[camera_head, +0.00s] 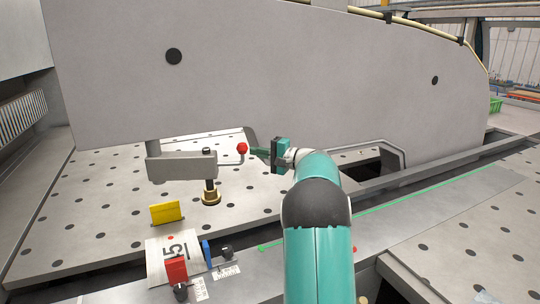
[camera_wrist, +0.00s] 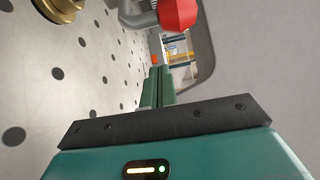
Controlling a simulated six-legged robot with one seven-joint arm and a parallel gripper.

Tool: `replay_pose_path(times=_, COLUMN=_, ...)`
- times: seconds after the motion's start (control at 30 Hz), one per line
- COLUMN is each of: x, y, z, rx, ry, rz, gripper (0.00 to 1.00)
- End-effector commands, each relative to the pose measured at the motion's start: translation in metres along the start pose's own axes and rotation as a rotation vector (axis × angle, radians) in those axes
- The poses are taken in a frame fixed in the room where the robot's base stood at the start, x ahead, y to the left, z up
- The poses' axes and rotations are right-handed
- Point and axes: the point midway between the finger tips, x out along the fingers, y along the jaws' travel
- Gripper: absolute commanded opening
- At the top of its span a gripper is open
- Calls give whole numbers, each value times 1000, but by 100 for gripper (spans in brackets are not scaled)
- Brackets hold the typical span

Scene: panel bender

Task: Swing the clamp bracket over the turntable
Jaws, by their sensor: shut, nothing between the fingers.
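The clamp bracket (camera_head: 181,167) is a grey arm on a vertical post under the large grey panel. A black spindle with a brass foot (camera_head: 211,196) hangs from its right part. A red ball knob (camera_head: 242,148) stands on a thin handle at its right end; it also shows at the top of the wrist view (camera_wrist: 178,14). The perforated plate (camera_head: 100,225) below may be the turntable; I cannot tell. My gripper (camera_head: 252,151) is shut and empty, its green fingertips just right of the red knob. Whether they touch it is unclear. The brass foot (camera_wrist: 62,8) shows top left in the wrist view.
The grey panel (camera_head: 270,80) rises behind as a wall. A raised grey frame (camera_head: 385,145) stands right of my arm.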

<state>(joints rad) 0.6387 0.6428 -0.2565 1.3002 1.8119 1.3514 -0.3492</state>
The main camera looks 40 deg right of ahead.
Motion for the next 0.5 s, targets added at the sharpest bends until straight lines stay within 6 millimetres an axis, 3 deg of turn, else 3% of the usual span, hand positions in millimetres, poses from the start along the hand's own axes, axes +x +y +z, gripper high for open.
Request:
replay_pose_path(times=0.13, x=20, y=0, z=2, rx=0, ry=-1, rz=1, gripper=0)
replay_pose_path(times=0.5, x=6, y=0, z=36, rx=0, ry=1, rz=1, gripper=0)
